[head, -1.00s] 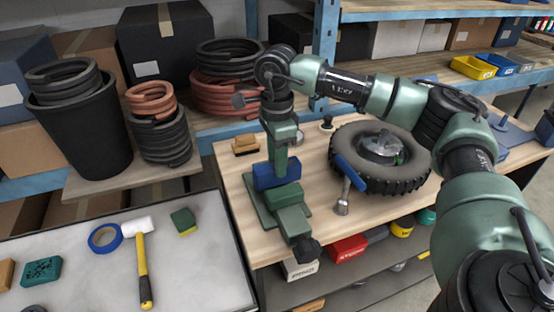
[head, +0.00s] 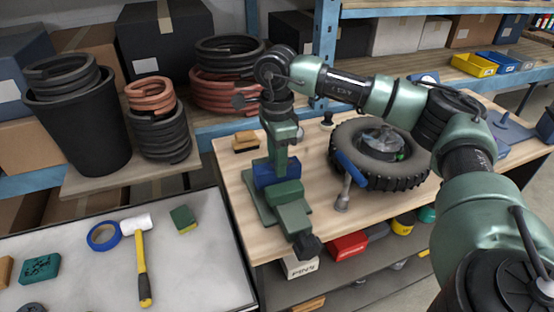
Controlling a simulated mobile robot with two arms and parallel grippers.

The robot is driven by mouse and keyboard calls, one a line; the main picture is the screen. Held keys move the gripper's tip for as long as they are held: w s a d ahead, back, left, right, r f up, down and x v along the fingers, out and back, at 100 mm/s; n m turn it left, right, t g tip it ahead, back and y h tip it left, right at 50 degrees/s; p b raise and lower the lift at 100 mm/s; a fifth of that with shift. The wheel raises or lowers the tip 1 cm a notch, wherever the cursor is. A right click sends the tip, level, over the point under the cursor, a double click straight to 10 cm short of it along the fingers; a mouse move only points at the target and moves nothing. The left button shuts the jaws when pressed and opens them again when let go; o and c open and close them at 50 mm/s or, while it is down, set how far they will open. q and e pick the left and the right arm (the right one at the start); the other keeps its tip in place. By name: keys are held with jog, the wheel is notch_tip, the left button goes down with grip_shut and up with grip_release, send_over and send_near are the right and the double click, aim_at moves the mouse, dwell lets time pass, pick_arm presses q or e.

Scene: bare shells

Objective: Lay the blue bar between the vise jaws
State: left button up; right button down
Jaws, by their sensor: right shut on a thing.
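The blue bar (head: 266,175) is at the green vise (head: 294,216) on the wooden bench, in the middle of the head view. My right gripper (head: 280,158) points down from above and is shut on the bar. The bar's lower edge is partly hidden behind the vise's front jaw. It sits low at the jaws; whether it rests on the vise cannot be told. The fingertips are hard to make out against the similarly green vise. My left gripper is not in view.
A tyre (head: 412,175) lies on the bench right of the vise, with a blue-handled tool (head: 351,169) beside it. A small wooden block (head: 245,141) is behind. A grey table (head: 190,267) at left holds a hammer (head: 142,265), blue tape (head: 103,236) and a sponge (head: 184,219).

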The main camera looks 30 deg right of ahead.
jog(key=shift+f+b, duration=0.4)
jog(key=shift+f, duration=0.05)
dwell(0.6)
jog(key=shift+c, duration=1.9)
grip_release()
jog(key=shift+r, duration=0.2)
jog(key=shift+r+p, duration=0.95)
jog(key=shift+r, duration=0.35)
notch_tip(320, 180, up, 7)
jog(key=p, duration=0.4)
jog(key=shift+p, duration=0.3)
